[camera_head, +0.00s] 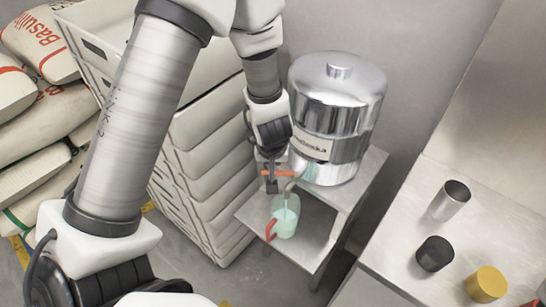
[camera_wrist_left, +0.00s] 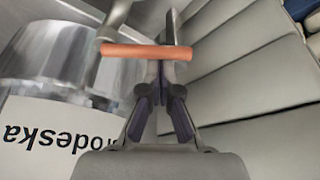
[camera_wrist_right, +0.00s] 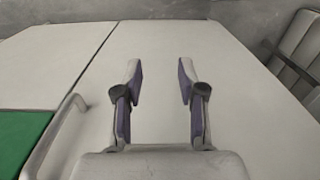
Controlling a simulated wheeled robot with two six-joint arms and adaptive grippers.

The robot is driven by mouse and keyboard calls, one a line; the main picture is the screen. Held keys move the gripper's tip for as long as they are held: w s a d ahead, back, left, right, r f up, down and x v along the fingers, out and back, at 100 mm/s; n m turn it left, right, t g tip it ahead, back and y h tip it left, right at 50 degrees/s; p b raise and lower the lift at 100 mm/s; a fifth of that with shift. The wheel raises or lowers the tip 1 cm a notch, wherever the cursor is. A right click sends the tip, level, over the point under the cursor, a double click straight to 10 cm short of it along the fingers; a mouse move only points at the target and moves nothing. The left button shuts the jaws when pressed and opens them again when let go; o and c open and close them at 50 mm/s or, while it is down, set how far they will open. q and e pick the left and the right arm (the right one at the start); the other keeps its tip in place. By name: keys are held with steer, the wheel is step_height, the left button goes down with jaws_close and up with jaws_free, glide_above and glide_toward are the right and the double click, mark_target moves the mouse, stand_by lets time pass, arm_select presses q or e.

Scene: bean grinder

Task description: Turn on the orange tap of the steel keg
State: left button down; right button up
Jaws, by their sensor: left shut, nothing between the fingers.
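The steel keg (camera_head: 338,100) stands upright on a metal stand and carries a label on its front; it also shows in the left wrist view (camera_wrist_left: 55,60). Its orange tap handle (camera_head: 284,173) lies roughly level at the front. In the left wrist view the orange handle (camera_wrist_left: 145,51) crosses in front of my left fingers, near their tips. My left gripper (camera_head: 271,185) is shut and empty at the tap; I cannot tell whether it touches the handle. My right gripper (camera_wrist_right: 160,72) is open and empty, outside the head view.
A mint cup (camera_head: 286,222) with a red handle stands on the lower shelf below the tap. Stacked pale crates (camera_head: 205,150) rise close to the left. A right-hand table holds a steel cup (camera_head: 450,200), a black container (camera_head: 435,254) and a yellow one (camera_head: 487,284).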

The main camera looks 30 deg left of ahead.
arm_select(q)
steer(key=w+p+v, duration=0.1)
steer(key=p+v, duration=0.1)
steer(key=v, duration=0.9)
steer(key=shift+w+r, duration=0.25)
steer(key=shift+r, duration=0.05)
stand_by(0.4)
